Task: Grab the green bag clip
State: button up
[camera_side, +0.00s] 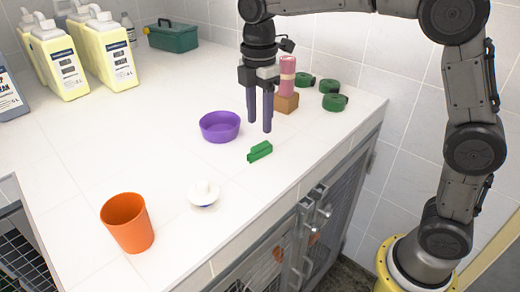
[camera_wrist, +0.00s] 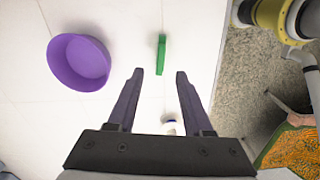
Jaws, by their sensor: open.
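The green bag clip (camera_side: 260,151) lies on the white counter near its front edge. In the wrist view the clip (camera_wrist: 161,54) is a narrow green bar beyond my fingertips, roughly midway between them and lined up lengthwise with the fingers. My gripper (camera_side: 259,128) points down above the counter, up and slightly behind the clip in the side view. Its two dark fingers are apart with nothing between them; they also show in the wrist view (camera_wrist: 159,74). The clip is fully visible and apart from other things.
A purple bowl (camera_side: 220,126) stands left of my gripper. A pink roll on a brown block (camera_side: 286,102) and several green rolls (camera_side: 334,102) stand behind. An orange cup (camera_side: 127,222) and a white-lidded item (camera_side: 203,194) are nearer the camera. Yellow jugs (camera_side: 110,55) stand far left.

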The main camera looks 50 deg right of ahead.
aim_at(260, 144)
jog(key=shift+f, duration=3.95)
grip_shut()
